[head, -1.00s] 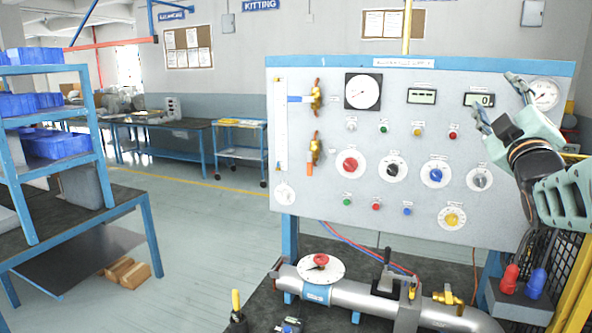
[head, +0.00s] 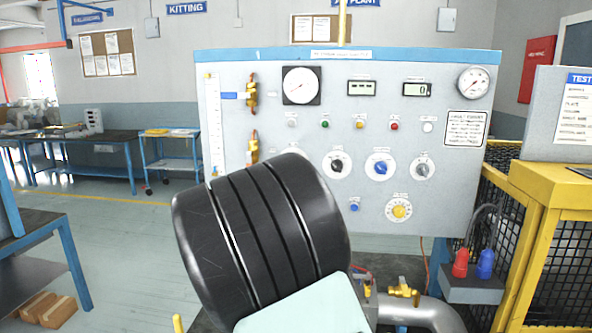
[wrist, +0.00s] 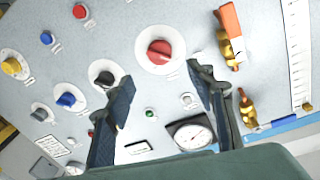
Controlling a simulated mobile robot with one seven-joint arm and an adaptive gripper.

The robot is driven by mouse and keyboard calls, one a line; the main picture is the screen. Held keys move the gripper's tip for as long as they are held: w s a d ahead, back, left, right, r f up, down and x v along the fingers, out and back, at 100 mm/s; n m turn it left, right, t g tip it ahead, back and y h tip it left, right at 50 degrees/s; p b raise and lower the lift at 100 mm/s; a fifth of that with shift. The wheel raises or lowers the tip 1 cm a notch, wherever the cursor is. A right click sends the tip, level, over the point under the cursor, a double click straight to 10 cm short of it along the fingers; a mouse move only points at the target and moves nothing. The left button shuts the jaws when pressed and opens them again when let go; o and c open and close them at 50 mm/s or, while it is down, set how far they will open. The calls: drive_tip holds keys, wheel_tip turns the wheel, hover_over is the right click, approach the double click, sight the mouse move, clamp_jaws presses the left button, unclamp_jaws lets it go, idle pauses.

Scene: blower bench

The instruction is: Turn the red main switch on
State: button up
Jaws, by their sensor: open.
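The red main switch (wrist: 159,53) is a large red rotary knob on a white round plate on the grey control panel. It shows upside down near the top middle of the wrist view. My gripper (wrist: 160,74) is open and empty, with its two dark fingers spread to either side below the knob in that picture. The fingertips appear apart from the knob; the remaining distance to the panel is hard to tell. In the head view my dark arm link covers the red switch and my fingers. The knob's set position cannot be read clearly.
The panel (head: 455,185) also bears a black knob (head: 337,165), a blue knob (head: 380,167), a grey knob (head: 422,168) and a yellow knob (head: 399,210). Brass valves (wrist: 246,108) with an orange handle (wrist: 231,20) lie beside the red switch. A yellow cage (head: 540,200) stands right.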

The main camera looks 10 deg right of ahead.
drive_tip(key=p+x, duration=0.2)
drive_tip(key=x, duration=0.8)
drive_tip(key=shift+w+d, duration=0.15)
drive_tip(key=shift+w, duration=0.15)
drive_tip(key=shift+f, duration=0.1)
drive_tip(key=shift+c, duration=0.3)
drive_tip(key=c, duration=1.1)
